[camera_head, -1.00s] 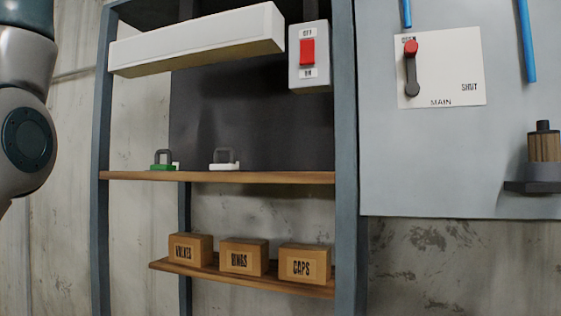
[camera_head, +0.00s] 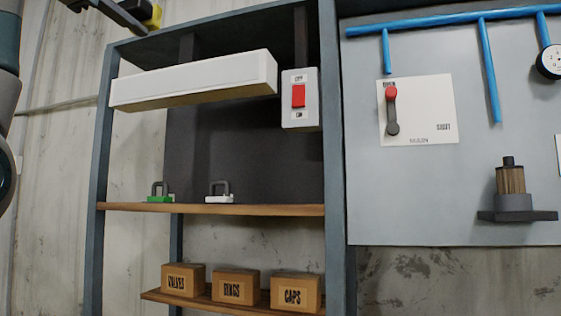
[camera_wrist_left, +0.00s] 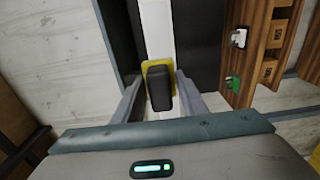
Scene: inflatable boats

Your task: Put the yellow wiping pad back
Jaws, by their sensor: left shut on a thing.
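The yellow wiping pad (camera_head: 154,16) shows in part at the top left of the head view, at the left gripper's tip. My left gripper (camera_head: 122,14) is shut on its dark handle, high up by the rack's upper left corner. In the left wrist view the yellow pad (camera_wrist_left: 150,68) lies beyond the black handle, which is between the fingers (camera_wrist_left: 160,92). A green pad (camera_head: 160,199) and a white pad (camera_head: 219,199), both with dark handles, stand on the middle wooden shelf (camera_head: 270,210). My right gripper is not in view.
A long white box-shaped fixture (camera_head: 195,83) and a red switch (camera_head: 298,96) sit above the shelf. Several labelled boxes (camera_head: 238,288) stand on the lower shelf. A grey panel (camera_head: 420,200) with blue pipes is at the right. The shelf right of the white pad is clear.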

